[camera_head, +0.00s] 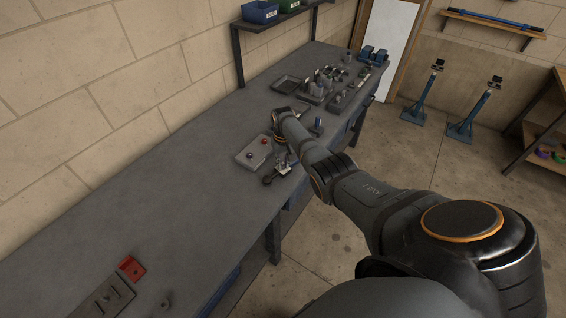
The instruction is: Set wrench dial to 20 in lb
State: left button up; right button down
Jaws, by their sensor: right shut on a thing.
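My right arm reaches in from the lower right, over the front edge of the workbench. My right gripper (281,158) points down at the bench top, small and partly hidden by its own wrist. It is shut on what looks like the wrench (283,168), a small light and dark piece beside a grey box. A dark round end (268,180) shows just in front of it. The dial and its numbers are too small to read. My left gripper is not in view.
The grey box (244,158) with a red and a dark knob stands left of the gripper. A tray (286,84) and several tools lie farther back. A red block (131,268) lies at the near left. The bench middle (170,190) is clear.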

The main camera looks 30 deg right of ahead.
aim_at(283, 165)
dwell(0.4)
jog(key=c, duration=1.3)
grip_release()
jog(key=shift+r, duration=0.1)
notch_tip(283, 165, up, 12)
jog(key=shift+f, duration=0.1)
